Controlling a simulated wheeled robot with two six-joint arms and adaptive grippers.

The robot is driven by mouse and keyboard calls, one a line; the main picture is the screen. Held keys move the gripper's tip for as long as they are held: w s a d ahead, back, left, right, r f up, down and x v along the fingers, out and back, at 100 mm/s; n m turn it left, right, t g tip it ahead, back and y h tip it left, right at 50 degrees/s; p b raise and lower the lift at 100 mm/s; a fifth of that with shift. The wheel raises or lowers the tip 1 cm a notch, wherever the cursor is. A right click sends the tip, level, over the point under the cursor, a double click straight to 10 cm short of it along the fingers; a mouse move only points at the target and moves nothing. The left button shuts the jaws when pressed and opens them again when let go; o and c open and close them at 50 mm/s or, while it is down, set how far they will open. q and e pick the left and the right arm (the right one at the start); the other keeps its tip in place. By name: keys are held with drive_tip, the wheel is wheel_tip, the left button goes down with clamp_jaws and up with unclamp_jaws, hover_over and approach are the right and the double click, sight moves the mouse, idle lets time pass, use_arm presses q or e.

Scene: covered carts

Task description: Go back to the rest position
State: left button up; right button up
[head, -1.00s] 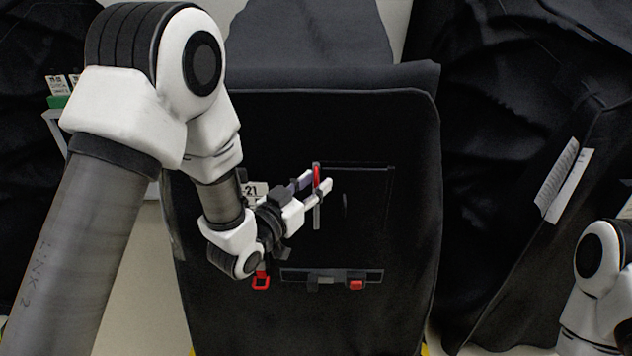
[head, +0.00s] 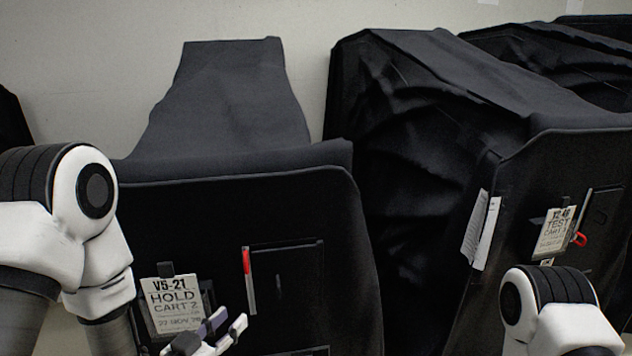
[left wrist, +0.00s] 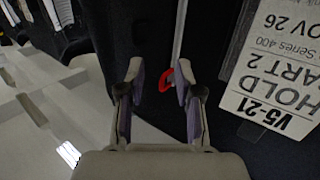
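My left gripper (head: 225,328) is at the bottom of the head view, in front of the covered cart with the "V5-21 HOLD CART 2" tag (head: 170,303). Its two fingers stand apart, with nothing between the tips. In the left wrist view the gripper (left wrist: 159,78) is open. A red loop (left wrist: 166,78) on a pale strap shows beyond the gap, and I see no contact. My right arm (head: 550,310) enters at the lower right; its gripper is outside the view.
The black covered cart (head: 300,200) carries a red-and-grey strip (head: 248,280) beside a rectangular panel. Another covered cart (head: 400,150) with a "TEST CART" tag (head: 555,230) stands at the right. A pale wall (head: 90,60) is behind.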

use_arm(q)
drive_tip(key=s+a+f+n+g+y, duration=0.1)
drive_tip(key=s+f+g, duration=0.35)
drive_tip(key=f, duration=0.65)
drive_tip(key=s+a+f+g+y, duration=0.1)
drive_tip(key=s+f+g+y, duration=0.15)
drive_tip(key=s+f, duration=0.6)
drive_tip(key=s+a+f+n+g+y, duration=0.1)
drive_tip(key=s+a+f+n+g, duration=0.1)
drive_tip(key=s+f+g, duration=0.6)
drive_tip(key=s+a+f, duration=0.1)
drive_tip(key=s+f, duration=0.1)
drive_tip(key=s, duration=0.3)
drive_tip(key=shift+s+a+f+n+g+y, duration=0.2)
drive_tip(key=shift+s+n+g+y, duration=0.1)
drive_tip(key=shift+s+g+y, duration=0.1)
